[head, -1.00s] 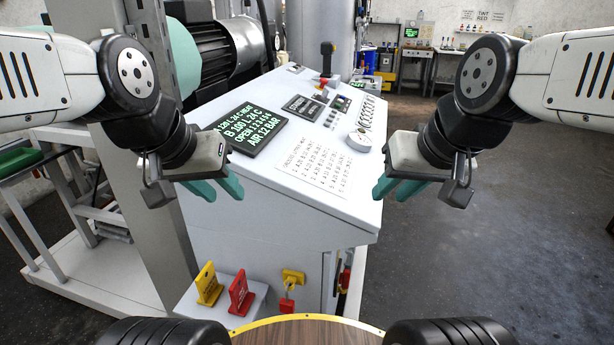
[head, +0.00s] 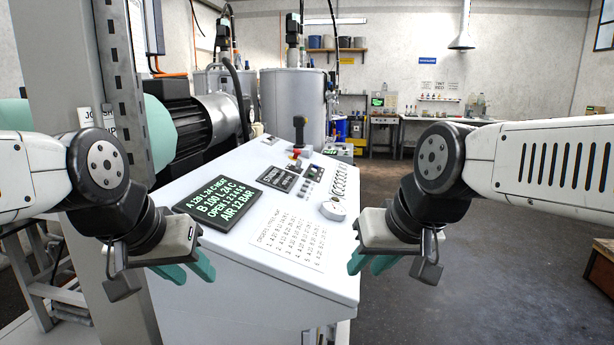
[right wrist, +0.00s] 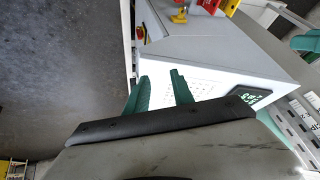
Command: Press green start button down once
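The control console (head: 240,262) stands in front of me with a sloping white top. A small dark button block (head: 314,172) sits toward its far right edge, with a row of small controls beside it. The green start button is too small to pick out surely. My left gripper (head: 188,268) is open and empty over the console's near left side. My right gripper (head: 370,264) is open and empty by its near right edge, well short of the button block. In the right wrist view, its two teal fingers (right wrist: 160,92) are apart, with the console beyond them.
A grey post (head: 75,150) stands at the left.

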